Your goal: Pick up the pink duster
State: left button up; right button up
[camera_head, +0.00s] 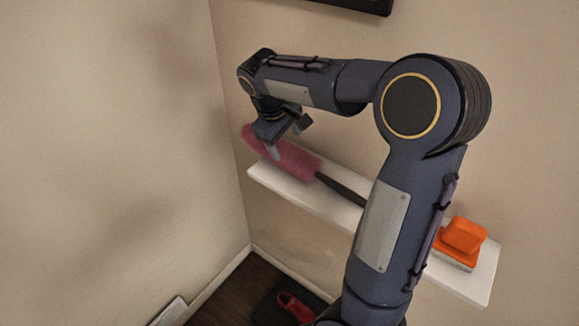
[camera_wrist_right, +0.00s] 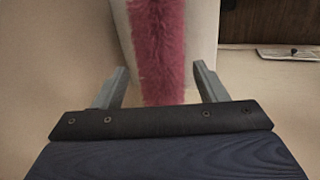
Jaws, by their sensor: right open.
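The pink duster (camera_head: 288,157) lies on a white wall shelf, its fluffy head toward the left end and its black handle running right behind my arm. In the right wrist view the pink fluff (camera_wrist_right: 158,50) runs lengthwise between the two fingers. My right gripper (camera_head: 284,140) is at the duster's fluffy head, pointing down. In the wrist view its fingers (camera_wrist_right: 155,90) are spread, one on each side of the fluff, with visible gaps. I cannot tell how deep they reach around it. My left gripper does not show.
The white shelf (camera_head: 310,198) is narrow and fixed to the wall near a corner. An orange object (camera_head: 463,237) sits at its right end. A red item (camera_head: 295,306) lies on a dark mat below. Walls stand close on the left and behind.

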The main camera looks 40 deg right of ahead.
aim_at(290, 153)
jog(key=shift+w+f, duration=0.2)
jog(key=shift+f, duration=0.15)
jog(key=p+x, duration=0.1)
jog(key=x, duration=0.6)
jog(key=shift+s+d, duration=0.15)
jog(key=shift+d, duration=0.05)
jog(key=shift+c, duration=0.3)
jog(key=c, duration=0.7)
